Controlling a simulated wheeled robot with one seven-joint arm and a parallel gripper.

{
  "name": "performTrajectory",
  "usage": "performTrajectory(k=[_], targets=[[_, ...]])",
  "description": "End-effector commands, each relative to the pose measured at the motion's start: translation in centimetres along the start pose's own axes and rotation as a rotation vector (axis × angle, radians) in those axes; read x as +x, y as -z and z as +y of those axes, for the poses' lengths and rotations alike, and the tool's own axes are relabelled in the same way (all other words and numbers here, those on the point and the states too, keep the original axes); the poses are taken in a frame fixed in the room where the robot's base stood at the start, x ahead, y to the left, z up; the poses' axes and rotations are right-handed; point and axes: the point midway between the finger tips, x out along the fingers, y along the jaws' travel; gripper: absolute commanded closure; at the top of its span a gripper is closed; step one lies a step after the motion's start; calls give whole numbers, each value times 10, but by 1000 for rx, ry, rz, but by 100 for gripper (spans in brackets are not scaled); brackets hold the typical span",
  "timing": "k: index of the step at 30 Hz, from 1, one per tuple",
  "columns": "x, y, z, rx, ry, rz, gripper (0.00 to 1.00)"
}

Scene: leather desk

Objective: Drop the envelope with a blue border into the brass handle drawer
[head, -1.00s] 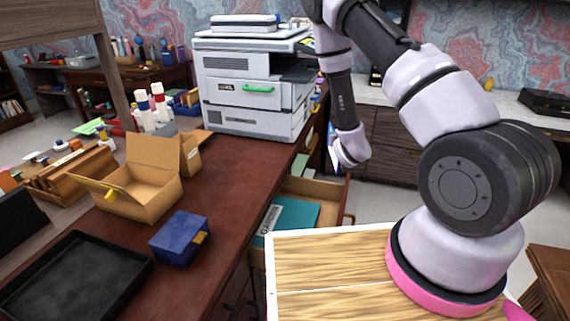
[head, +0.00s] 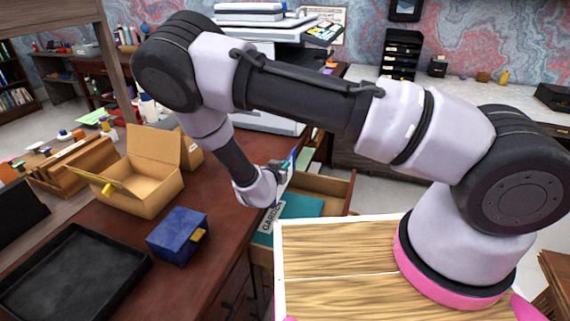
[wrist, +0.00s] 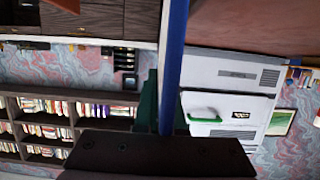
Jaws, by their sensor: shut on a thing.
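My gripper (head: 281,168) is shut on a thin upright envelope (head: 292,162) with a blue edge, just beyond the desk's right side. In the wrist view the envelope (wrist: 172,70) is edge-on as a blue strip between the fingers (wrist: 163,108); its faces are hidden there. An open wooden drawer (head: 347,196) juts out of the desk's right side, below and slightly right of my gripper. It holds a teal folder (head: 303,207). My arm hides part of the drawer, and I cannot make out its handle.
On the desk (head: 205,240) are an open cardboard box (head: 140,190), a blue box (head: 178,236) with a yellow clasp, and a black tray (head: 70,280). A grey printer (wrist: 228,110) stands at the desk's far end, behind my arm.

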Motion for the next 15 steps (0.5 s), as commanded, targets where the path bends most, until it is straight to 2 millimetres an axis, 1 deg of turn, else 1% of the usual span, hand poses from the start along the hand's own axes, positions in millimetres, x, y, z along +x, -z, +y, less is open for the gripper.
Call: performTrajectory(k=[9,15], targets=[[12,-35,1,-2,-1,0,100],[16,-48,1,-1,0,1,100]])
